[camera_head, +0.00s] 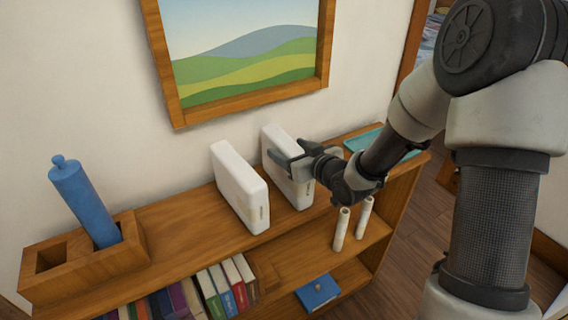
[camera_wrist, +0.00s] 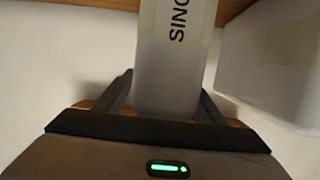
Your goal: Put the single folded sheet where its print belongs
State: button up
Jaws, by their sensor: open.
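Two white folded sheets stand upright on the wooden shelf top: a left one (camera_head: 240,188) and a right one (camera_head: 282,142). My gripper (camera_head: 288,158) is open at the right one, with its fingers around the upper part. In the wrist view, a white sheet (camera_wrist: 172,75) lies between the two open fingers (camera_wrist: 163,95), with a gap beside it. Its edge bears dark letters that seem to read "SING", cut off or partly unclear. The other white sheet (camera_wrist: 275,75) is at the right there; its print is not readable.
A wooden two-hole holder (camera_head: 85,270) with a blue cylinder (camera_head: 85,203) stands at the left. A teal tray (camera_head: 368,139) lies at the right end. Below are books (camera_head: 225,285), two pale cylinders (camera_head: 342,229) and a blue box (camera_head: 318,293). A framed picture (camera_head: 243,50) hangs above.

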grip_shut()
jog(key=shift+r, duration=0.1)
jog(key=shift+r, duration=0.15)
dwell(0.3)
